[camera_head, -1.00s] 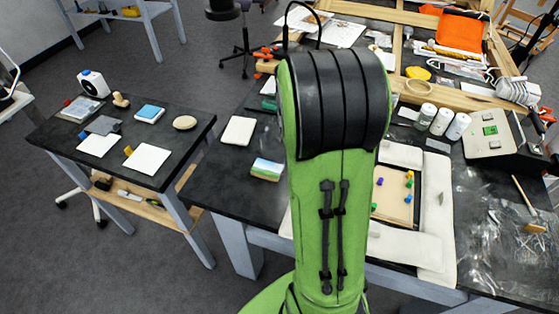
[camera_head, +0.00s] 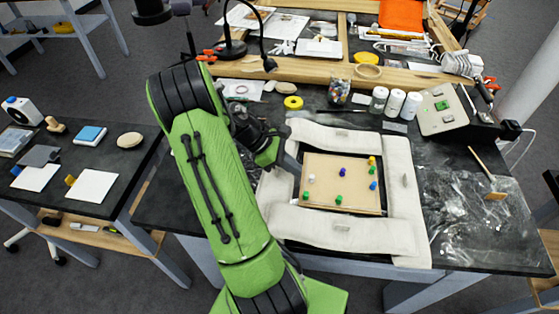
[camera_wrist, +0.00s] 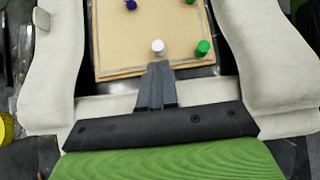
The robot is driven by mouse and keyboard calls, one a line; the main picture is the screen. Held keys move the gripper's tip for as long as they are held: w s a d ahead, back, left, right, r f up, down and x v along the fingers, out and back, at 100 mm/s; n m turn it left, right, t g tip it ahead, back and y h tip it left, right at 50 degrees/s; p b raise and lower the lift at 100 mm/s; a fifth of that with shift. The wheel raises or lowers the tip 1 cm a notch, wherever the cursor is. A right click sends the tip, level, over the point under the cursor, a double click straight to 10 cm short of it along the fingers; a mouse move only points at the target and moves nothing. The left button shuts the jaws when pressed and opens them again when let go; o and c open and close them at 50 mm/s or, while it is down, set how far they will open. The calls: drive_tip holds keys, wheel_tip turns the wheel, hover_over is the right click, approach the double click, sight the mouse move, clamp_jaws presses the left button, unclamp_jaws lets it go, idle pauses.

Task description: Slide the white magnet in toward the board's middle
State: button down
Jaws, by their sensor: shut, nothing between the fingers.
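The white magnet (camera_head: 312,177) stands on the tan board (camera_head: 325,166), near its left edge in the head view. In the wrist view the white magnet (camera_wrist: 158,46) sits just inside the near edge of the board (camera_wrist: 120,50). My gripper (camera_wrist: 158,68) is shut and empty, its tips just short of the white magnet on the edge side. I cannot tell whether they touch. In the head view my gripper (camera_head: 294,167) reaches in over the left pad from the left.
A green magnet (camera_wrist: 203,48) stands close right of the white one in the wrist view. A blue magnet (camera_head: 343,172) is near the board's middle, with other coloured magnets around. Pale padded cushions (camera_head: 402,180) frame the board. A lamp (camera_head: 268,62) stands behind.

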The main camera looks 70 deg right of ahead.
sight(312, 179)
drive_tip(key=shift+x, duration=1.2)
drive_tip(key=shift+s+r, duration=0.1)
drive_tip(key=shift+s, duration=0.15)
drive_tip(key=s+p, duration=0.1)
drive_tip(key=s, duration=0.1)
drive_tip(key=s+d+p, duration=0.1)
drive_tip(key=s, duration=0.2)
drive_tip(key=shift+s, duration=0.15)
